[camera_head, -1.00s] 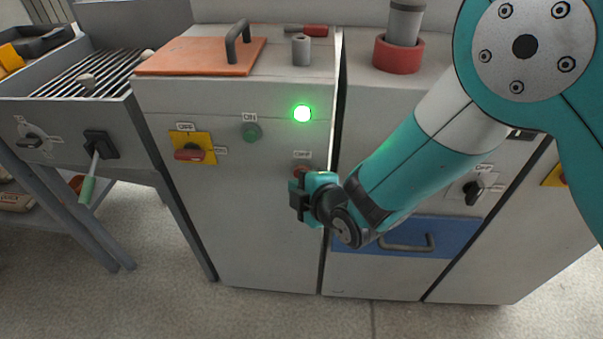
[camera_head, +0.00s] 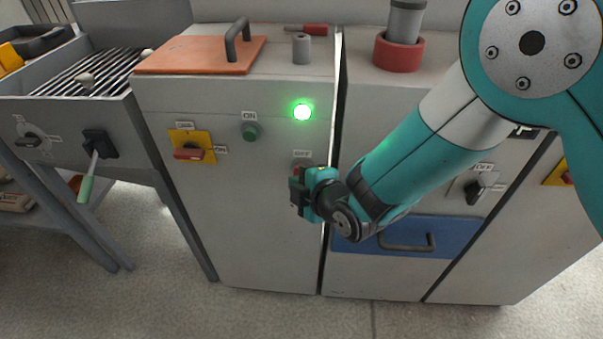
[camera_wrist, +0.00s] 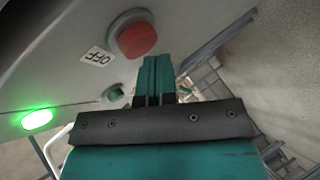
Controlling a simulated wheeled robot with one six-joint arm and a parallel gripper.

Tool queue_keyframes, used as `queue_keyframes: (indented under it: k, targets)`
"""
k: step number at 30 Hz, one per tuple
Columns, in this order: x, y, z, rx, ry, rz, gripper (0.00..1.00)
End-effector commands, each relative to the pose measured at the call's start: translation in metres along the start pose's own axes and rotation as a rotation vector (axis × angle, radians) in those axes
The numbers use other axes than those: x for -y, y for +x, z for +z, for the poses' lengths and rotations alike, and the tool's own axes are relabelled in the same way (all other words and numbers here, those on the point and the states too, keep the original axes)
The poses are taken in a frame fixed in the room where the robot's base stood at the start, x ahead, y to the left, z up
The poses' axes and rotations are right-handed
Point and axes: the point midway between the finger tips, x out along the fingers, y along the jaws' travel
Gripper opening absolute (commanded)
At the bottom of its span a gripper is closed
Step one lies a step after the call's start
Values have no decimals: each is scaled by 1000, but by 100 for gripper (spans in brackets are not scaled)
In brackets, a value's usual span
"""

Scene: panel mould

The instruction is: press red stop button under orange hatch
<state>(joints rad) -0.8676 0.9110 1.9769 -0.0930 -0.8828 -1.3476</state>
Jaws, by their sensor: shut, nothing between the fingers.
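The orange hatch (camera_head: 200,56) with its dark handle lies closed on top of the left cabinet. On the cabinet front below it, the round red stop button (camera_wrist: 135,37) sits by an OFF label (camera_wrist: 96,56) in the wrist view. In the head view my gripper mostly hides this button. My gripper (camera_wrist: 154,66) is shut and empty, its teal fingertips just beside the button's lower right edge in the wrist view. I cannot tell whether they touch it. In the head view my gripper (camera_head: 298,190) is close to the cabinet front.
A green lamp (camera_head: 302,112) is lit above the button. A green ON button (camera_head: 250,132) and a red switch on a yellow plate (camera_head: 190,147) are to the left. A blue drawer (camera_head: 455,240) is below right. Open floor lies in front.

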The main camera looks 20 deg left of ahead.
Motion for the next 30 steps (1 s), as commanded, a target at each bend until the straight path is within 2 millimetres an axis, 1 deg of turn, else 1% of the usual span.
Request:
queue_keyframes:
  k: [30]
  targets:
    - [-5,7,5,1,-1,2,0]
